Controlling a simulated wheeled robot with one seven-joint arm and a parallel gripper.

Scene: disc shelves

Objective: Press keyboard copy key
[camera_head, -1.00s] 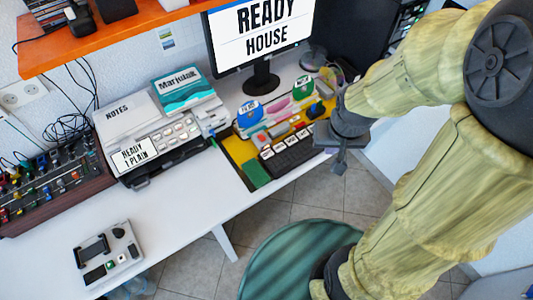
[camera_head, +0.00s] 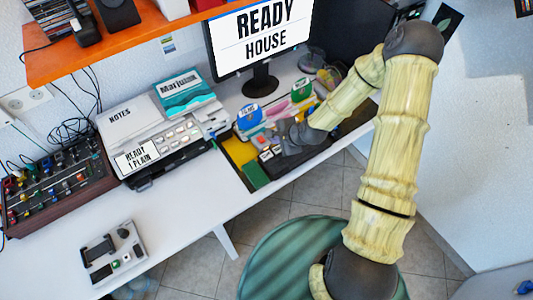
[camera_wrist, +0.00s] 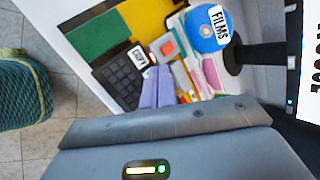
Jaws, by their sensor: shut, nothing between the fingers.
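The keyboard (camera_wrist: 118,82) is black and lies at the desk's front edge, beside a yellow and green surface. In the wrist view a white labelled key (camera_wrist: 138,56) shows at its end; its lettering is small and turned, and I cannot read it surely. In the head view white key caps (camera_head: 268,152) show left of my gripper; my arm hides the rest. My gripper (camera_wrist: 157,70) is shut and empty, its fingertips appearing over the keyboard close to the labelled key. I cannot tell whether they touch it.
A monitor (camera_head: 262,40) reading "READY HOUSE" stands behind. A printer (camera_head: 165,150) stands to the left. A teal chair (camera_head: 285,260) is in front.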

